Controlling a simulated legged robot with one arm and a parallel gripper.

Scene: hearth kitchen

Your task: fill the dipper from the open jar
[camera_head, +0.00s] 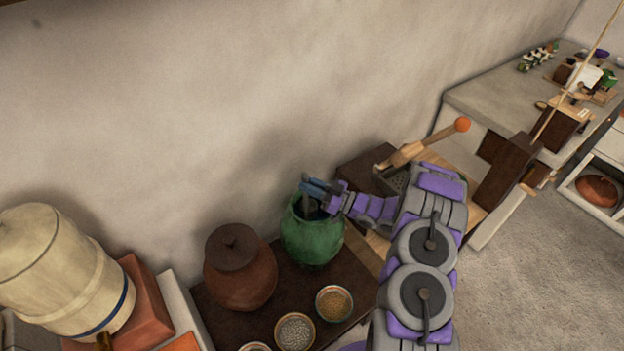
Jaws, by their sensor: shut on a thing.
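A green jar (312,241) with an open top stands upright against the wall on a low dark bench. My gripper (316,190) is at the jar's mouth, reaching in from the right. It is shut on a grey piece (309,208) that goes down into the mouth, which looks like the dipper. The dipper's lower part and the inside of the jar are hidden. I cannot tell whether the dipper holds anything.
A lidded brown jar (241,267) stands just left of the green jar. Bowls of grain (334,303) and (295,332) sit in front. A large cream barrel (62,268) is at the left. A wooden box with an orange-knobbed handle (462,125) stands right, behind my arm.

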